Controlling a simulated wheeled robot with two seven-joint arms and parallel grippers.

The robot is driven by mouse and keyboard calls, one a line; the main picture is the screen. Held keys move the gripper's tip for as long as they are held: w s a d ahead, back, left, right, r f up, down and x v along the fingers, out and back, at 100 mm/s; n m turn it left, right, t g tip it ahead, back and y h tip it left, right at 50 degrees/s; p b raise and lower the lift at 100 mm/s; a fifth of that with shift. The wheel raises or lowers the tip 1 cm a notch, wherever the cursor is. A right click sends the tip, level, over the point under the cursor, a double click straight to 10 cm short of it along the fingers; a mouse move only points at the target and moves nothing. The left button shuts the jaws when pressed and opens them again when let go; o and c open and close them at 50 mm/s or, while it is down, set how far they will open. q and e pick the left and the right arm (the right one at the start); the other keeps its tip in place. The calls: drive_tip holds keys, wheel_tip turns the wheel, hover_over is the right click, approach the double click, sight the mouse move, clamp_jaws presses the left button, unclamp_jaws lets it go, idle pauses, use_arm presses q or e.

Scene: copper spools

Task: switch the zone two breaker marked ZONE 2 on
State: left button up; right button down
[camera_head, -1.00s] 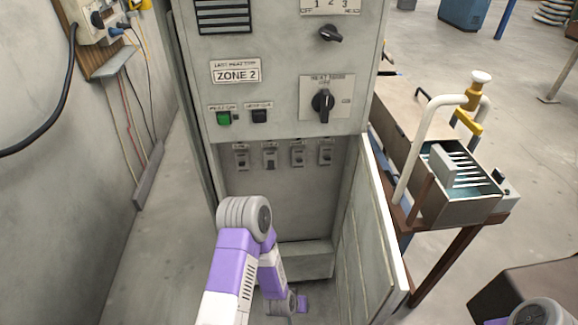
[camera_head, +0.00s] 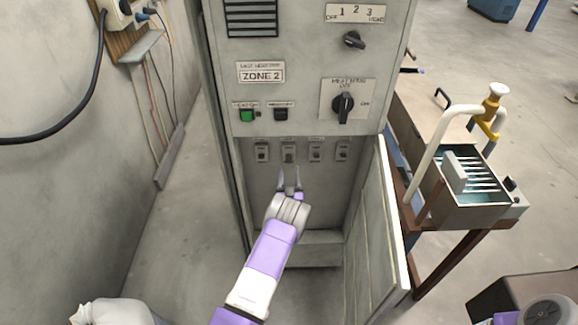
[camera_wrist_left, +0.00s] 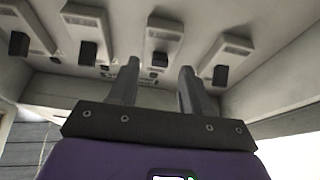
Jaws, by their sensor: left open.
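A row of several small breakers sits in the open lower bay of the grey cabinet (camera_head: 225,60). From the left in the head view come the first breaker (camera_head: 262,150), the second (camera_head: 289,150), the third (camera_head: 315,150) and the fourth (camera_head: 342,150). Their small labels are unreadable. A ZONE 2 plate (camera_head: 261,73) is on the panel above. My left gripper (camera_head: 290,178) is open, just below the second breaker. In the left wrist view, the gripper (camera_wrist_left: 157,70) has a dark lever (camera_wrist_left: 160,59) between its fingertips; contact is unclear. My right gripper is out of view.
The cabinet door (camera_head: 372,225) stands open to the right of the bay. A green button (camera_head: 247,115) and a rotary knob (camera_head: 343,104) are above it. A cart with a metal tray (camera_head: 460,212) stands farther right. A wall is at left.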

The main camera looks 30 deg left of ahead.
sight(289, 155)
use_arm(q)
drive_tip(key=x, duration=0.3)
drive_tip(key=shift+w+a, duration=0.1)
drive_tip(key=shift+c, duration=0.3)
clamp_jaws()
